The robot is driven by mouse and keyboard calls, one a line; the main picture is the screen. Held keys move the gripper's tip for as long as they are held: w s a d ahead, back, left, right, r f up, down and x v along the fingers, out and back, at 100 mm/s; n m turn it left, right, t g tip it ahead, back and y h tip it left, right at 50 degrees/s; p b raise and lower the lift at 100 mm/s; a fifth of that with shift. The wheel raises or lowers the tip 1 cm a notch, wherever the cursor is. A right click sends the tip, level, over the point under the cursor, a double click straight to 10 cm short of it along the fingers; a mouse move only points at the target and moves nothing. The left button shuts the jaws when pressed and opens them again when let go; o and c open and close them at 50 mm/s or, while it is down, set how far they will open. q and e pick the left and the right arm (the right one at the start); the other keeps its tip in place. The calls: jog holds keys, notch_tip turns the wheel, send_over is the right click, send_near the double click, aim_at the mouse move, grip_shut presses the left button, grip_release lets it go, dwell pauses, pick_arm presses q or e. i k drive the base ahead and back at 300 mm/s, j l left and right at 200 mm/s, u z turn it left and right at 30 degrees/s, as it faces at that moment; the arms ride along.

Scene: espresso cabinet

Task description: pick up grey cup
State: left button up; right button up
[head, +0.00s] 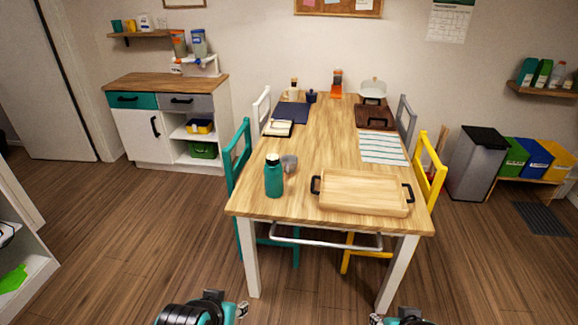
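A small grey cup (290,163) stands on the wooden table (315,140), just behind and to the right of a teal bottle (274,178). The bottle stands close to the cup. My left gripper (241,310) shows at the bottom edge of the head view, left of centre, well below and in front of the table. My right gripper (377,318) shows at the bottom edge, right of centre, mostly cut off. Both grippers are far from the cup, and their fingers are too small and cropped to judge.
A wooden tray (362,189) with black handles lies on the table's front right. Teal (238,160) and yellow (428,170) chairs flank the table. A cabinet (165,125) stands at the back left, a grey bin (476,165) at right. Floor in front is clear.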

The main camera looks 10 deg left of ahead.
aim_at(289, 161)
jog(key=i+j, duration=0.2)
jog(key=i, duration=0.3)
jog(key=i+j, duration=0.2)
jog(key=i, duration=0.3)
jog(key=i+j, duration=0.2)
jog(key=i, duration=0.25)
jog(key=i+j+z, duration=0.1)
jog(key=i, duration=0.4)
jog(key=j, duration=0.1)
